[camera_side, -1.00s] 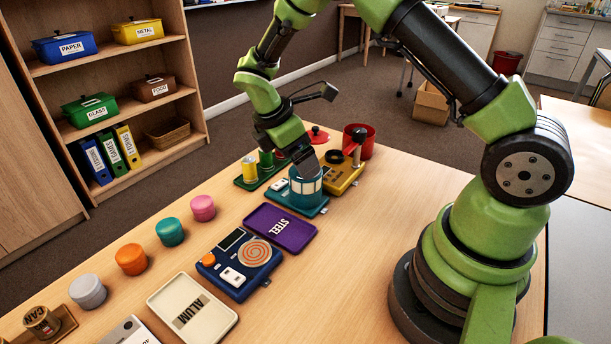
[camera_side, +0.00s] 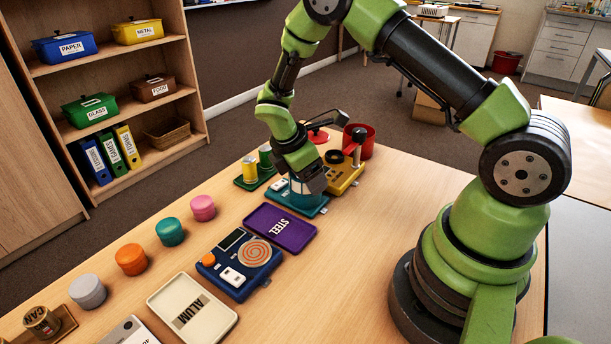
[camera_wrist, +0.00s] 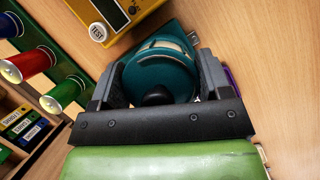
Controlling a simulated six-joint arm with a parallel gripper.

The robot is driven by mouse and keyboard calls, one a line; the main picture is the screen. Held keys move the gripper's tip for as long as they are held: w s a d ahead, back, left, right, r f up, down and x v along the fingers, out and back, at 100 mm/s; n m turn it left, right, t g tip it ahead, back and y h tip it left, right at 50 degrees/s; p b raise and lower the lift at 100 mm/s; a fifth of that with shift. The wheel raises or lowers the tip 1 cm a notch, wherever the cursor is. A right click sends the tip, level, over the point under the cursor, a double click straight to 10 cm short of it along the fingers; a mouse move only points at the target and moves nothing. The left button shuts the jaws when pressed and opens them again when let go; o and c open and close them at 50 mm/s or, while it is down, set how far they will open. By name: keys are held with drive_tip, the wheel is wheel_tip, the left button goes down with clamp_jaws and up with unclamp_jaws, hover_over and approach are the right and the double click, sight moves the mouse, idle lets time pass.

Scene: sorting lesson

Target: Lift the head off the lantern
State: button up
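The teal lantern stands on its teal base plate (camera_side: 285,196) on the table, mostly hidden by my gripper in the side view. In the wrist view, its round teal head (camera_wrist: 150,75) with a dark knob lies between my fingers. My gripper (camera_side: 312,187) is tilted over the lantern head. In the wrist view, the gripper (camera_wrist: 158,75) has its two fingers apart, one on each side of the head. Whether the fingers touch the head is hard to tell. The head appears seated on the lantern.
Close behind the lantern stand a yellow device (camera_side: 345,178) and a red bucket (camera_side: 362,138). A green tray with cans (camera_side: 249,168) is at its left. A purple STEEL tray (camera_side: 275,229) and a blue device (camera_side: 240,262) lie in front. The table to the right is clear.

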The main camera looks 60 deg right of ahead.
drive_tip(key=shift+r, duration=0.1)
wheel_tip(320, 180, up, 8)
drive_tip(key=shift+r, duration=0.25)
drive_tip(key=shift+w+r, duration=0.1)
drive_tip(key=shift+r, duration=0.25)
drive_tip(key=shift+w+a+r+m+g, duration=0.1)
drive_tip(key=shift+w+a+m+g, duration=0.15)
drive_tip(key=shift+m, duration=0.45)
drive_tip(key=shift+w+a+m+g+y, duration=0.1)
drive_tip(key=shift+w+m+g+y, duration=0.2)
drive_tip(key=shift+m, duration=0.4)
drive_tip(key=w+a+f+m+g+y, duration=0.25)
drive_tip(key=w+m+y, duration=0.25)
drive_tip(key=m, duration=0.8)
drive_tip(key=m+t+y, duration=0.3)
drive_tip(key=m+t, duration=0.4)
drive_tip(key=m, duration=1.3)
hover_over(224, 200)
drive_tip(key=d, duration=0.1)
drive_tip(key=f, duration=0.1)
drive_tip(key=shift+h, duration=0.3)
drive_tip(key=f, duration=1)
drive_tip(key=shift+s+d+f, duration=0.1)
drive_tip(key=shift+s+f, duration=0.05)
drive_tip(key=shift+s, duration=0.15)
drive_tip(key=shift+f, duration=0.15)
